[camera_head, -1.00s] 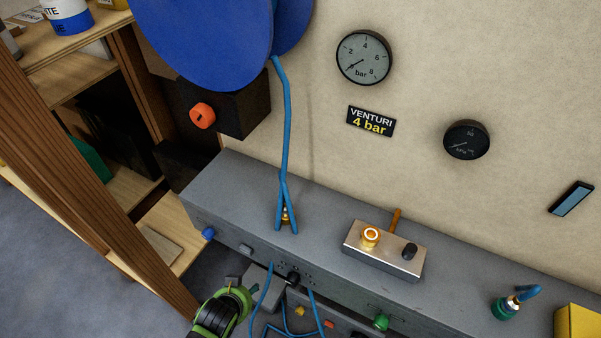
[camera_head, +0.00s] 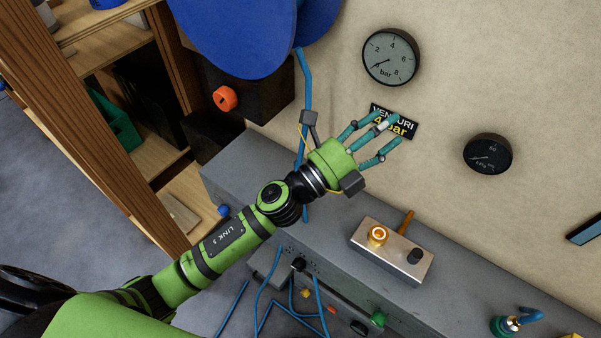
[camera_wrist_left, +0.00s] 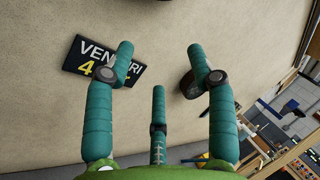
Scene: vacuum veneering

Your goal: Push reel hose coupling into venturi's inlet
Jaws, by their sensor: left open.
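The venturi (camera_head: 408,259) is a silver block on the grey bench, with a brass ring-shaped inlet (camera_head: 377,236), a black knob and an orange lever.
The blue reel (camera_head: 235,35) and its dark box with an orange knob (camera_head: 225,98) are at upper left. Two gauges (camera_head: 390,57) (camera_head: 487,153) are on the wall. A green fitting (camera_head: 503,326) stands on the bench at right. Wooden shelves (camera_head: 75,95) stand at left.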

